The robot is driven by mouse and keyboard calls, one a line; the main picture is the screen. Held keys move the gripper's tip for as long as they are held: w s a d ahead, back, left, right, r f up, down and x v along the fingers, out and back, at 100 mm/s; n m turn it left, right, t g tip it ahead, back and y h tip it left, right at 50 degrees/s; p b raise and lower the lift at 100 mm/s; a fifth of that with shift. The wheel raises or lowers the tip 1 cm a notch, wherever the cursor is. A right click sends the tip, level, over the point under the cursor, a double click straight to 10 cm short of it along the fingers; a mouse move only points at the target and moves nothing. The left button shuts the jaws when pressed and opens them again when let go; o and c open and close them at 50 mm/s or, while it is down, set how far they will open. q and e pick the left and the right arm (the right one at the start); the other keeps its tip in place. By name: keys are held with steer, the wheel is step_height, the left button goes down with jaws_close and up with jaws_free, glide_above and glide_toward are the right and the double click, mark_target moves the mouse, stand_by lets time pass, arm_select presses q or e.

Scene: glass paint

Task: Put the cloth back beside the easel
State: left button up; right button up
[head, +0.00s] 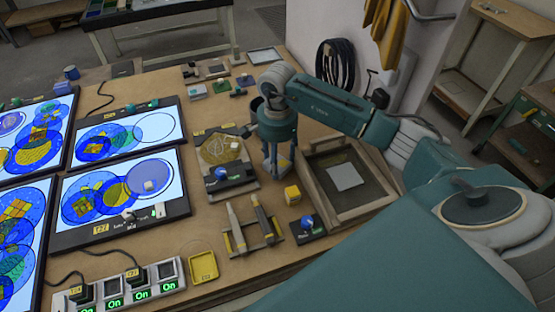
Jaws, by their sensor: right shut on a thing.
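My right gripper (272,170) points down over the middle of the wooden table, its fingers close together. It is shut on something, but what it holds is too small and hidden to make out. A wooden frame (318,207) with a dark inside, which may be the easel, lies just right of the gripper. A pale grey-white square (346,176) lies flat inside it; I cannot tell whether it is the cloth, glass or paper. A small whitish lump (149,186) sits on a lit panel at the left. My left gripper is not in view.
Lit panels (126,131) with blue and yellow circles fill the left. A round-patterned pad (219,150), yellow block (293,194), brush rack (251,231) and yellow tray (202,268) surround the gripper. A switch strip (127,288) stands in front. Black cable (337,66) hangs behind.

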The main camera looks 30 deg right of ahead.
steer(key=shift+f+b, duration=0.3)
steer(key=shift+b, duration=0.1)
stand_by(0.3)
steer(key=o, duration=1.1)
